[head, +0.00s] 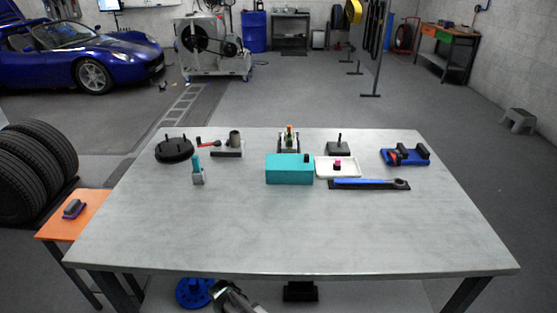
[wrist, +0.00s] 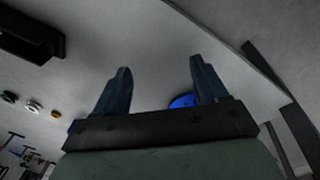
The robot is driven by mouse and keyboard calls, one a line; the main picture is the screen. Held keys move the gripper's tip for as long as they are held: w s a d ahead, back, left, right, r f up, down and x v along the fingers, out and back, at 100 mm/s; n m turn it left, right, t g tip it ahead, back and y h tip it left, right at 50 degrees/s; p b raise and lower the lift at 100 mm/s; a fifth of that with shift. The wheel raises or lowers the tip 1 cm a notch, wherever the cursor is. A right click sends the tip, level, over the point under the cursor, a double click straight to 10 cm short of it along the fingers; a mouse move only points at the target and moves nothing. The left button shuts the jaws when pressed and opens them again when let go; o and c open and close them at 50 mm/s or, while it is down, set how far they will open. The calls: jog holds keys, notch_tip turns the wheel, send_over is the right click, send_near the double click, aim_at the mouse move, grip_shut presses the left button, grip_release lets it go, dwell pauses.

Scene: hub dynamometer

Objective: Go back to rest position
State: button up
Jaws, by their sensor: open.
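My gripper (wrist: 158,75) shows in the wrist view with its two dark blue fingers spread well apart. Nothing is between the fingertips. Behind the fingers is a plain grey surface, and a blue object (wrist: 183,101) shows partly past the right finger. In the head view, a grey part of my arm shows at the bottom edge, below the front edge of the table (head: 290,235). My fingertips cannot be made out there.
The front half of the table is bare. Along its back stand a black round fixture (head: 174,150), a teal box (head: 289,170), a white tray (head: 350,172), a blue-handled wrench (head: 365,184) and a blue holder (head: 405,156). An orange side table (head: 62,225) stands at left.

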jog(key=s+d+f+m+g, duration=0.1)
jog(key=s+d+f, duration=0.15)
jog(key=d, duration=0.45)
jog(key=s+d+f+m+g+h, duration=0.1)
jog(key=s+d+f+m+g, duration=0.15)
jog(key=d, duration=0.55)
jog(key=s+d+f+g, duration=0.1)
jog(key=s+d, duration=0.3)
jog(key=d, duration=0.3)
jog(key=s+d+m+g, duration=0.2)
jog(key=s+d, duration=0.4)
jog(key=s, duration=0.2)
jog(key=s+d+f+m+g+y, duration=0.1)
jog(key=s+d+m+g, duration=0.1)
jog(key=s+d, duration=0.4)
jog(key=s, duration=0.3)
jog(key=shift+d+m+y, duration=0.3)
jog(key=shift+d+m, duration=0.05)
jog(key=shift+f, duration=0.1)
